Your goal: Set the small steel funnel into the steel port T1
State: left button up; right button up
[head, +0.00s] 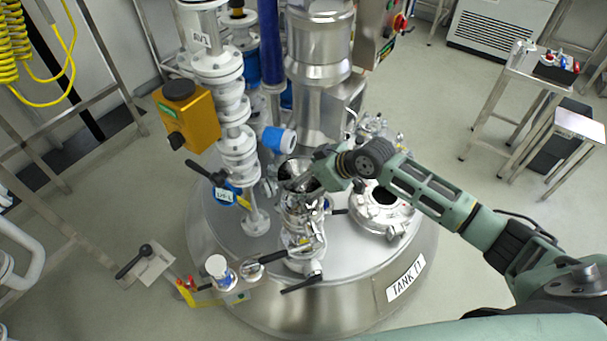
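The small steel funnel (289,168) shows in the head view as a dark, shiny open cone. It is over the upright steel fitting (302,218) on the tank's top, which looks like port T1. The port itself carries no label I can read. My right gripper (303,184) reaches in from the right, with its fingers at the funnel's right and front rim. The fingers overlap the funnel, so I cannot tell whether they are shut on it. The funnel's lower end is hidden, so I cannot tell whether it is seated or held above. My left gripper is not in view.
Left of the funnel stands a valve column (232,110) with a yellow box (190,115) and a black-handled valve (222,185). A thick steel column (320,75) rises behind. A round hatch with a dark opening (385,195) lies to the right. Steel tables stand far right.

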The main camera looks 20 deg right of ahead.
jog(key=shift+f, duration=0.1)
dwell(0.3)
jog(key=o, duration=1.5)
jog(key=shift+o, duration=0.2)
jog(key=v, duration=1.2)
